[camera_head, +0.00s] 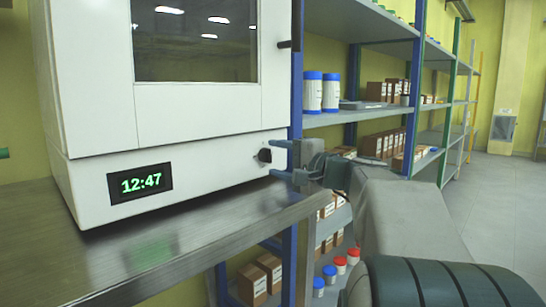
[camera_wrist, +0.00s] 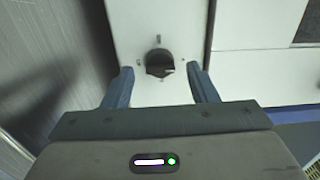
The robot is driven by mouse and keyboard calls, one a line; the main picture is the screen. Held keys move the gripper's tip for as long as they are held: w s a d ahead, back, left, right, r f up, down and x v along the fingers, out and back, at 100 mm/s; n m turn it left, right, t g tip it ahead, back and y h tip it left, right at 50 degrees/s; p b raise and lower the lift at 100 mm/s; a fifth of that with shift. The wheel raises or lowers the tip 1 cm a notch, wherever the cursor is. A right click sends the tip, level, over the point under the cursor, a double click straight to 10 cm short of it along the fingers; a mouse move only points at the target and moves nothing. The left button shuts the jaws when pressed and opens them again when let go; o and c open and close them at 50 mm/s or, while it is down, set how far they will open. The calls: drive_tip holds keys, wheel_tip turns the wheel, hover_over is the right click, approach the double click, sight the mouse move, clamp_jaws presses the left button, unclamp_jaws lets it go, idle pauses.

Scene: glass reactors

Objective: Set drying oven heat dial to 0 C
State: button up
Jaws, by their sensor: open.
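The drying oven (camera_head: 100,130) is a white box with a dark window, standing on a metal bench. Its black heat dial (camera_head: 264,155) sits low at the right of its front panel. A display on the panel reads 12:47 in green. In the wrist view the dial (camera_wrist: 159,63) lies just beyond and between the two fingertips, with small marks around it. My gripper (camera_head: 281,159) is open and empty, its fingers pointing at the dial from the right. It also shows in the wrist view (camera_wrist: 161,84). I cannot read the dial's setting.
The metal bench (camera_head: 190,245) runs under the oven, its edge below my gripper. Blue-framed shelves (camera_head: 345,120) stand behind, with white jars with blue lids (camera_head: 312,92) and brown boxes. The oven door handle (camera_head: 287,44) sticks out above the dial. Open floor lies at right.

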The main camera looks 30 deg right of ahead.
drive_tip(key=p+v, duration=0.2)
drive_tip(key=v, duration=0.9)
drive_tip(key=shift+s, duration=0.25)
drive_tip(key=shift+r, duration=0.1)
